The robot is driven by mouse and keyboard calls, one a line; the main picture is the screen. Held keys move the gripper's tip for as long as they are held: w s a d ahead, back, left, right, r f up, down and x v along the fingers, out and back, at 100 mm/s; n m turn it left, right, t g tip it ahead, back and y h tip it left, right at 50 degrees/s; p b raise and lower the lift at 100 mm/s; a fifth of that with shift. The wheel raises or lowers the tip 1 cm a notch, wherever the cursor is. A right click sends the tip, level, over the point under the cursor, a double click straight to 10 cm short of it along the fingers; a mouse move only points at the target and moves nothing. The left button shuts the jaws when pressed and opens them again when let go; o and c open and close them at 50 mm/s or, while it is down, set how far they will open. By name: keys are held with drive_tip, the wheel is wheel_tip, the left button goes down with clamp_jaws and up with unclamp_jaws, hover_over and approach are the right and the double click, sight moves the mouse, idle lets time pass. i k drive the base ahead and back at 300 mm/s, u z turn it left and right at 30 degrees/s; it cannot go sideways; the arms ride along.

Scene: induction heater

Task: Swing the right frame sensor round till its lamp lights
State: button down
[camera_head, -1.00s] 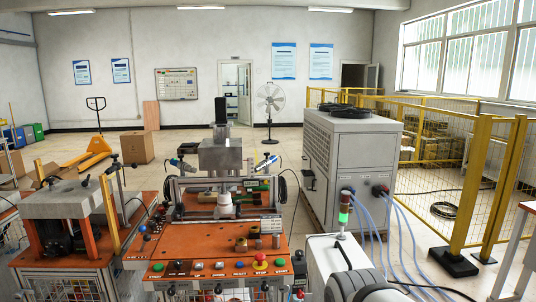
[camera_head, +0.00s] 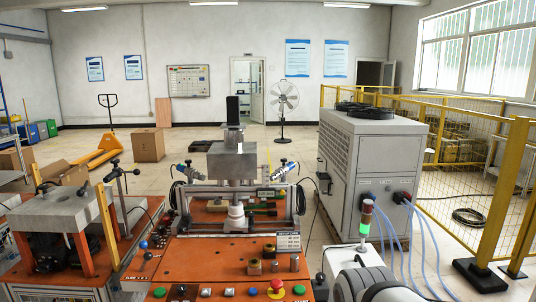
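The machine frame (camera_head: 240,187) stands on the orange bench (camera_head: 197,256) in the middle of the head view. The right frame sensor (camera_head: 285,167) is a small blue and silver body at the frame's upper right. A matching left sensor (camera_head: 181,171) sits at its upper left. The sensor's lamp is too small to tell lit or unlit. A white and dark part of my arm shows at the bottom right. My gripper is not in view.
A grey chiller cabinet (camera_head: 372,165) with blue hoses stands right of the bench. A signal tower (camera_head: 365,222) glows green before it. Several loose metal pieces and a red stop button (camera_head: 277,288) lie along the bench front. A second press (camera_head: 62,225) stands at left.

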sight(281, 172)
drive_tip(key=i, duration=1.2)
drive_tip(key=z, duration=0.05)
